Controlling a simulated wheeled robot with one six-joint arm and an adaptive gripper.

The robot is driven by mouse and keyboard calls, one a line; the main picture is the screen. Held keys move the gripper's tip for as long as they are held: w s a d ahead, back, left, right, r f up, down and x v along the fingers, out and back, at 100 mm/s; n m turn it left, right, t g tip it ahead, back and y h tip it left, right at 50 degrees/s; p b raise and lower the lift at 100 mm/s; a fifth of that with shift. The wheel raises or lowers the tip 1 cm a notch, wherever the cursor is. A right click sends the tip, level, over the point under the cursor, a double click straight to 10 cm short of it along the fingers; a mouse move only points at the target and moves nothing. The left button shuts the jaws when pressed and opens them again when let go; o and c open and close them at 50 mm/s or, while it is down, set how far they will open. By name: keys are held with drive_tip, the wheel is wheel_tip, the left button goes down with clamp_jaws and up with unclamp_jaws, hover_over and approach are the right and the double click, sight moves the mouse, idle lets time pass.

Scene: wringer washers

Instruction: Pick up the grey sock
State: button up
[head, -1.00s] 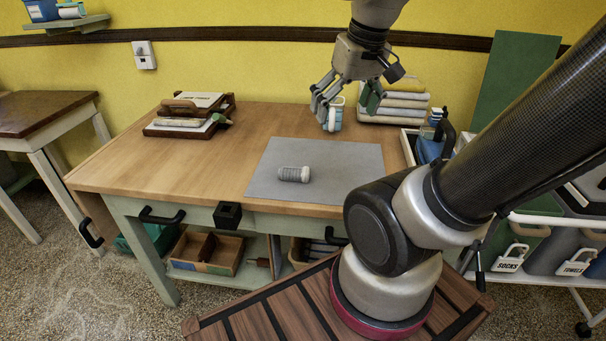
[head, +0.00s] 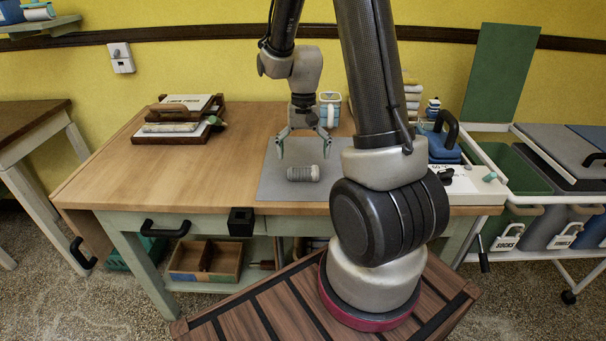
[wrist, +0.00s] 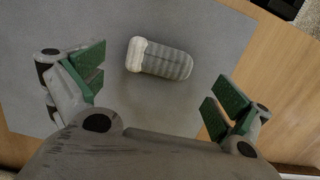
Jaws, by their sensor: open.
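The grey sock (head: 303,173) is a rolled, ribbed bundle with a paler band at one end. It lies on its side on the grey mat (head: 272,187) on the wooden table. In the wrist view the sock (wrist: 160,59) lies between and a little beyond the two finger pads, pale band to the left. My gripper (head: 304,152) is open and empty, pointing down above the sock, its fingers spread to either side of it. In the wrist view my gripper's green pads (wrist: 157,88) are wide apart, with no contact on the sock.
A white and blue mug-like container (head: 329,109) stands behind the mat. A wooden press (head: 180,120) sits at the left back of the table (head: 130,170). A blue item with a black handle (head: 441,140) stands at the right. Labelled bins (head: 508,236) hang further right. The table's left half is mostly clear.

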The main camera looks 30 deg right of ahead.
sight(303, 168)
drive_tip(key=f, duration=0.5)
drive_tip(key=shift+s+a+f, duration=0.2)
drive_tip(key=shift+s+a, duration=0.1)
drive_tip(key=shift+s, duration=0.05)
drive_tip(key=c, duration=0.8)
